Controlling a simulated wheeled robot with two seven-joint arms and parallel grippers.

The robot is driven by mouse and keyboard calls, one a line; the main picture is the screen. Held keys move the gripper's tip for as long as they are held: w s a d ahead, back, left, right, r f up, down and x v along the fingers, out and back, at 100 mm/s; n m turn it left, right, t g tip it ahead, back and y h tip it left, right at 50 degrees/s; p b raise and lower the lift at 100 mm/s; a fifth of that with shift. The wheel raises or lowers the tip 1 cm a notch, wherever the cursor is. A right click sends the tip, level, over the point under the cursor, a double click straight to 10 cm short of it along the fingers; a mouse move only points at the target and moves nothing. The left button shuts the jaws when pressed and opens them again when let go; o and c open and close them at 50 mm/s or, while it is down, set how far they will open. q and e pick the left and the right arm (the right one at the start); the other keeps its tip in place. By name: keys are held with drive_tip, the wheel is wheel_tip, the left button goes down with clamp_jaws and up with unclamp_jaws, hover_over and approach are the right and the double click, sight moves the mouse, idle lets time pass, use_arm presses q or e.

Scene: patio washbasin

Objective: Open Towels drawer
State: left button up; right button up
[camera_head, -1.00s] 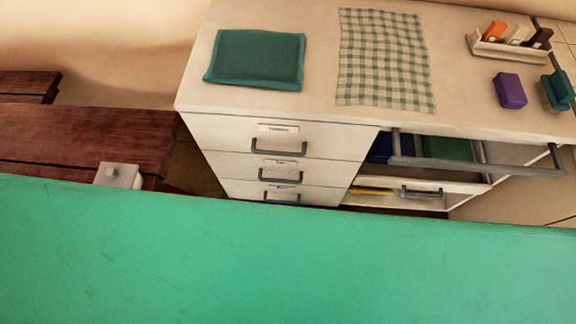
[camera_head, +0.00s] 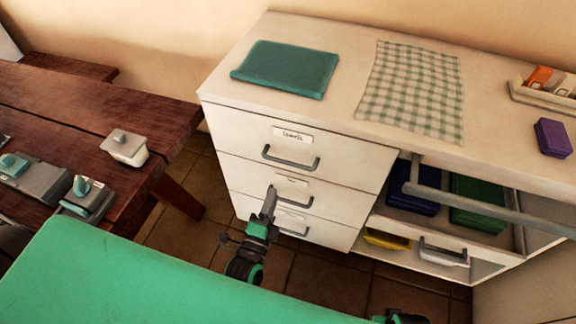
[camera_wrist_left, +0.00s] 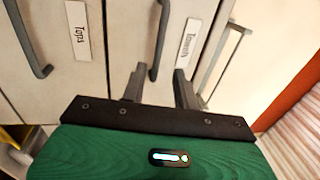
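The white cabinet has a left stack of three shut drawers, each with a label and a grey handle. In the left wrist view, the label beside the middle handle (camera_wrist_left: 162,40) seems to read "Towels" (camera_wrist_left: 190,42); another reads "Toys" (camera_wrist_left: 80,30). In the head view the top label (camera_head: 293,135) is too blurred to be sure of, and so is the middle one (camera_head: 292,181). My left gripper (camera_head: 270,190) is at the middle drawer, covering part of its handle. In the wrist view its fingers (camera_wrist_left: 160,80) are apart, with the end of the middle handle between them; contact is unclear.
A teal folded cloth (camera_head: 288,68) and a checkered cloth (camera_head: 412,90) lie on the cabinet top. A wooden bench (camera_head: 100,110) stands left. My green body fills the bottom.

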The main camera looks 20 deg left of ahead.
sight(286, 161)
use_arm(q)
drive_tip(key=w, duration=0.4)
drive_tip(key=w+r, duration=0.1)
drive_tip(key=w, duration=0.3)
drive_tip(key=w+r, duration=0.1)
drive_tip(key=w, duration=0.3)
drive_tip(key=shift+d+r, duration=0.1)
drive_tip(key=shift+d, duration=0.1)
clamp_jaws()
drive_tip(key=shift+s, duration=0.1)
